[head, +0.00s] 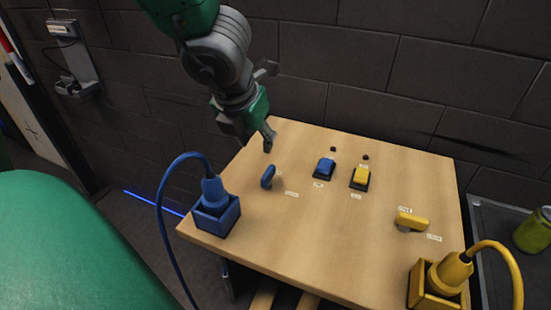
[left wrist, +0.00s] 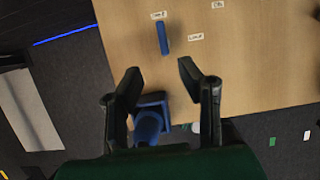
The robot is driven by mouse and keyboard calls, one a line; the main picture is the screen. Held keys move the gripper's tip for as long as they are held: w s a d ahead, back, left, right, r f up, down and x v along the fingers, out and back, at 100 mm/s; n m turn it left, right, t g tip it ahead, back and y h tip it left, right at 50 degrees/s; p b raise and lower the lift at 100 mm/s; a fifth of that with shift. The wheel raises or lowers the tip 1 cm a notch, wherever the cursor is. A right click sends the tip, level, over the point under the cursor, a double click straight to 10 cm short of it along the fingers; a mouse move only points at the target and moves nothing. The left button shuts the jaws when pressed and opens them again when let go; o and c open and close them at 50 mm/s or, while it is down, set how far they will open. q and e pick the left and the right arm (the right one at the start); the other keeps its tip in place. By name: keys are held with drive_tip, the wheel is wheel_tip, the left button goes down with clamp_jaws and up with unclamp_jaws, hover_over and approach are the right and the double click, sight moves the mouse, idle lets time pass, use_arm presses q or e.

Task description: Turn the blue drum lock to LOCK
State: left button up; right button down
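The blue drum lock (head: 267,177) is a narrow blue handle on the left part of the wooden table. In the left wrist view the blue drum lock (left wrist: 163,38) lies along the picture's height, one end near a small white label (left wrist: 158,15). Another label (left wrist: 196,37), which seems to read LOCK, is to its right. My left gripper (head: 268,140) is above the table's back left edge, apart from the lock. In the left wrist view the left gripper (left wrist: 160,72) has its two fingers spread with nothing between them. My right gripper is in neither view.
A blue plug in a blue socket box (head: 216,217) stands at the table's front left corner, with its cable arching up. A blue button (head: 325,169) and a yellow button (head: 361,177) are farther right. A yellow handle (head: 411,219) and yellow plug (head: 448,273) are at the right.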

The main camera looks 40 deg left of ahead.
use_arm(q)
drive_tip(key=b, duration=0.4)
hover_over(268, 172)
drive_tip(key=s+d, duration=0.1)
drive_tip(key=s, duration=0.2)
wheel_tip(268, 172, down, 6)
drive_tip(key=shift+w+d+f, duration=0.1)
drive_tip(key=shift+w, duration=0.05)
drive_tip(key=x, duration=0.2)
drive_tip(key=b+x, duration=0.1)
drive_tip(key=x, duration=0.3)
drive_tip(key=shift+w+a+b, duration=0.25)
drive_tip(key=shift+a+b, duration=0.05)
drive_tip(key=shift+a, duration=0.1)
drive_tip(key=shift+w+a+f, duration=0.1)
drive_tip(key=shift+a+f, duration=0.15)
drive_tip(key=shift+f, duration=0.05)
drive_tip(key=shift+w+d, duration=0.1)
drive_tip(key=shift+d, duration=0.3)
clamp_jaws()
